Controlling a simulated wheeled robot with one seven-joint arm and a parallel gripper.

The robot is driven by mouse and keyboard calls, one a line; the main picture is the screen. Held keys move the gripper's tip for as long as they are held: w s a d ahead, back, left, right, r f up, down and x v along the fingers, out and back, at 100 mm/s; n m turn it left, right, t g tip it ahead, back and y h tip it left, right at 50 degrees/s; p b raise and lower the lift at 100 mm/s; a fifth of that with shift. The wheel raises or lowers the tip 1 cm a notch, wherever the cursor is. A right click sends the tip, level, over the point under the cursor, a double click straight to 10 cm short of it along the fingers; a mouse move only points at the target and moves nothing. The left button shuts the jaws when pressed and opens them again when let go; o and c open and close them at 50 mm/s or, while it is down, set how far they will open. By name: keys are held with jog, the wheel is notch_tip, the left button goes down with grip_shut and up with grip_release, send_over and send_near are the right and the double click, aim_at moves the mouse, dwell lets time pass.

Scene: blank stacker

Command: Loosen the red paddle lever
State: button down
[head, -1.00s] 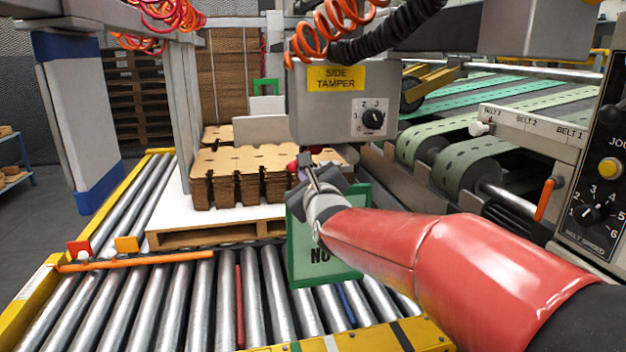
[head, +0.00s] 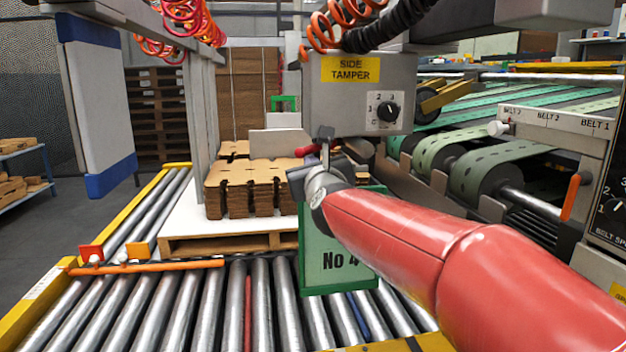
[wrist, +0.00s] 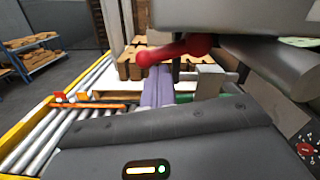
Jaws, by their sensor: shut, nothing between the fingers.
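The red paddle lever (head: 308,151) sticks out to the left under the grey side tamper box (head: 345,90). In the wrist view the lever (wrist: 165,51) runs across the upper middle, with a rounded knob at its left end. In the wrist view my closed purple-grey fingers (wrist: 158,85) reach up to just below the lever. They hold nothing. I cannot tell whether they touch the lever.
A stack of brown cardboard blanks (head: 250,180) sits on a pallet (head: 230,244) behind the steel rollers (head: 180,310). A green-framed sign (head: 335,262) stands below my gripper. Green belts (head: 500,150) and a control panel (head: 610,170) are at the right. Orange coiled hoses (head: 335,25) hang above.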

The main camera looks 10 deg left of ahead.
jog(key=shift+a+r+m, duration=0.15)
jog(key=shift+m, duration=0.25)
dwell(0.3)
